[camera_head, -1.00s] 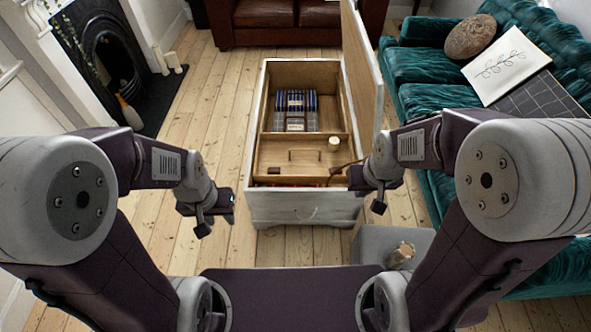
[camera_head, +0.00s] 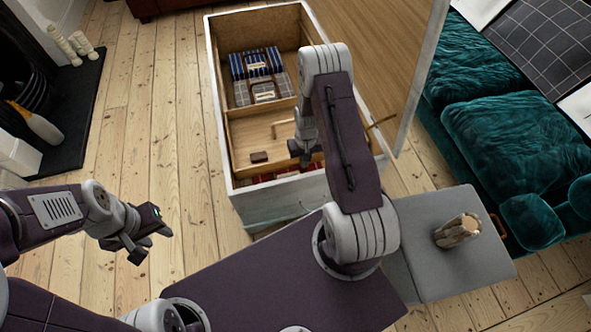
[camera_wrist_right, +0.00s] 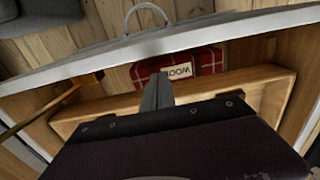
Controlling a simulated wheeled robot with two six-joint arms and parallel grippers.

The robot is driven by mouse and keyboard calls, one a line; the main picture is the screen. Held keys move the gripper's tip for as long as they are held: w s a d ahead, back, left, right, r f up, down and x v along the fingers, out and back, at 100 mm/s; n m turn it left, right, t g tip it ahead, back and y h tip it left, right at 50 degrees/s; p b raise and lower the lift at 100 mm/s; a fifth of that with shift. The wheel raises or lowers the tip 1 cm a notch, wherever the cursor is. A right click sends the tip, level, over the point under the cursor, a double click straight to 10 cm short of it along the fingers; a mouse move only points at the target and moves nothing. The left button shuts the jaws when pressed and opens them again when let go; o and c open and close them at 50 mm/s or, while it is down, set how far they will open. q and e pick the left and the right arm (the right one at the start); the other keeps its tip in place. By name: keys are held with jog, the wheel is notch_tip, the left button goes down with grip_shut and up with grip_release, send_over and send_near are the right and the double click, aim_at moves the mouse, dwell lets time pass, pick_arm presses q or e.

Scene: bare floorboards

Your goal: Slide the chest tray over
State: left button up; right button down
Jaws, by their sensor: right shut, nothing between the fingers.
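The open wooden chest (camera_head: 222,140) stands in front of me with its lid up on the right. Its wooden tray (camera_head: 250,135) spans the near part of the chest; it has a small handle (camera_head: 283,128) and a small dark block (camera_head: 260,157) in it. My right gripper (camera_head: 303,153) is shut and empty, low over the tray's near side. In the right wrist view the gripper (camera_wrist_right: 156,92) overlaps the tray's near wall (camera_wrist_right: 240,95); I cannot tell whether they touch. My left gripper (camera_head: 143,238) is over the floor left of the chest, its jaw state unclear.
Blue striped and grey folded cloths (camera_head: 255,66) lie in the chest's far part. A red plaid blanket (camera_wrist_right: 210,64) labelled WOOL lies by the chest's near wall. The raised lid (camera_head: 415,85), a grey stool (camera_head: 450,275) and teal sofa (camera_head: 510,130) bound the right.

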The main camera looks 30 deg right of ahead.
jog(key=w+f+b, duration=0.4)
jog(key=f+b, duration=0.1)
jog(key=f, duration=0.4)
jog(key=shift+d+f+b, duration=0.35)
jog(key=shift+d+f, duration=0.05)
jog(key=shift+w, duration=0.1)
